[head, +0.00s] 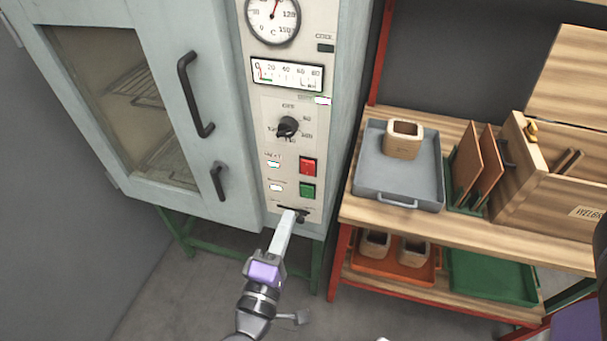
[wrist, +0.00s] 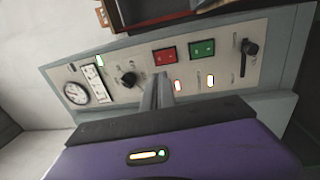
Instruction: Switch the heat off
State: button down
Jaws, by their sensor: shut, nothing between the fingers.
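The grey oven's control panel (head: 262,139) shows in both views. A red button (head: 308,166) sits above a green button (head: 307,190); in the wrist view the red (wrist: 165,57) and green (wrist: 202,48) buttons are side by side. A lit lamp labelled HEAT (head: 273,163) is left of the red button. A black dial knob (head: 288,127) is above it, and a black lever (head: 301,215) is at the panel's bottom. My gripper (head: 289,214) is shut and empty in front of the lower panel. Its fingertips (wrist: 160,77) appear just below the red button in the wrist view; contact is unclear.
The oven door has a long black handle (head: 195,95) and a small latch (head: 218,181). A round gauge (head: 272,16) and a meter (head: 287,75) are higher up. A wooden bench (head: 470,228) with a grey tray (head: 370,180) stands to the right. Open floor lies in front.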

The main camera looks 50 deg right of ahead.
aim_at(307, 165)
jog(key=p+x, duration=0.3)
jog(key=x, duration=0.9)
jog(key=shift+d, duration=0.25)
jog(key=shift+w+d+r, duration=0.15)
jog(key=shift+d, duration=0.1)
jog(key=shift+a, duration=0.1)
